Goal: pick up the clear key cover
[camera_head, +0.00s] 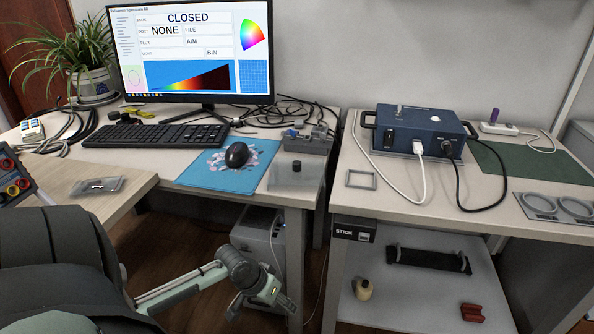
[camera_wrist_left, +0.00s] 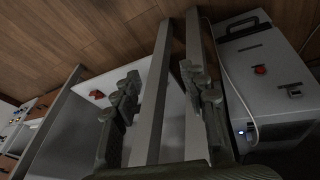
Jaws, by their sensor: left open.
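A clear, see-through square piece with a black knob (camera_head: 296,167) lies at the front right corner of the left desk, beside the blue mouse pad; it looks like the key cover. My left gripper (camera_head: 262,304) is below desk height, in front of the desk and lower in the head view than the cover. It is open and empty. In the left wrist view its two fingers (camera_wrist_left: 160,90) stand apart with desk legs and floor behind them, and the cover is not seen there. My right gripper is not in view.
A mouse (camera_head: 237,155), keyboard (camera_head: 155,136) and grey device (camera_head: 307,144) are near the cover. A grey frame (camera_head: 361,180) and blue instrument (camera_head: 420,132) with cables are on the right table. A white computer case (camera_wrist_left: 262,75) stands on the floor. A gap separates the two tables.

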